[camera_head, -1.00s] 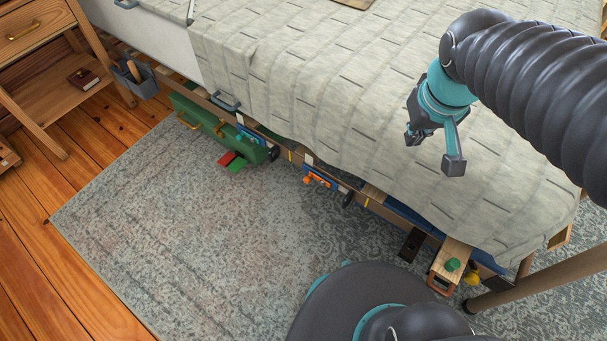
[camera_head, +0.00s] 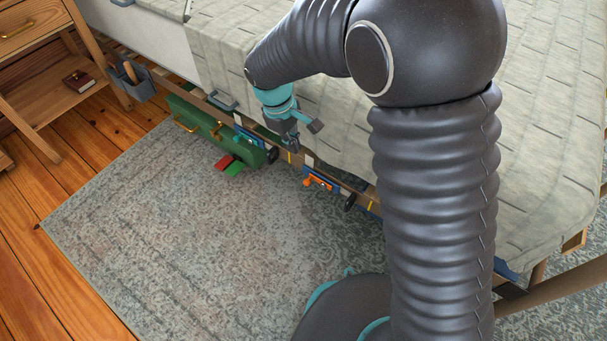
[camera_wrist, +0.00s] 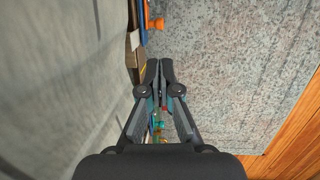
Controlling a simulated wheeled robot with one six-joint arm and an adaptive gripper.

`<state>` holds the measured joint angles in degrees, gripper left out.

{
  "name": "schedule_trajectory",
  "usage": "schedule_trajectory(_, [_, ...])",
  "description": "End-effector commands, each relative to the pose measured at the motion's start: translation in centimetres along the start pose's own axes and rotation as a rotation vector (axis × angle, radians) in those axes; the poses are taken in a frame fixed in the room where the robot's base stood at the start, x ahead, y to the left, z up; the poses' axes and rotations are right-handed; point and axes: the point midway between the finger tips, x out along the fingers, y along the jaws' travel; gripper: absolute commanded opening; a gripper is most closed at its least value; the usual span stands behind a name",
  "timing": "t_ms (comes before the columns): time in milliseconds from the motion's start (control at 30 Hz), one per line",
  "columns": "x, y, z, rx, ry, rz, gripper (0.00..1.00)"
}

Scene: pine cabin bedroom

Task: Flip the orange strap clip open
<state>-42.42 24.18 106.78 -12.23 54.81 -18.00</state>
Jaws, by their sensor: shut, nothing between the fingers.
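The orange strap clip (camera_head: 318,184) is mounted on a small blue plate on the bed's side rail, low beside the rug. In the wrist view an orange part (camera_wrist: 156,22) shows at the top edge beside a blue strip; it looks like the same clip. Whether its lever is up or down is too small to tell. My gripper (camera_head: 299,134) hangs against the edge of the bedspread, above and to the left of the clip and apart from it. Its fingers (camera_wrist: 160,70) are together and empty in the wrist view, pointing toward the rail.
A green case (camera_head: 205,127) with red and green tabs is at the rail, left of my gripper. A grey caddy (camera_head: 135,83) hangs further left. The bedspread (camera_head: 225,60) overhangs the rail.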

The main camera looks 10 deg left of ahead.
Motion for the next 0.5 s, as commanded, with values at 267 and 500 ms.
schedule_trajectory(267, [0.0,0.0,-0.1,-0.002,0.000,0.001,0.00])
schedule_trajectory(500, [1.4,0.0,0.0,-0.002,-0.002,0.000,0.00])
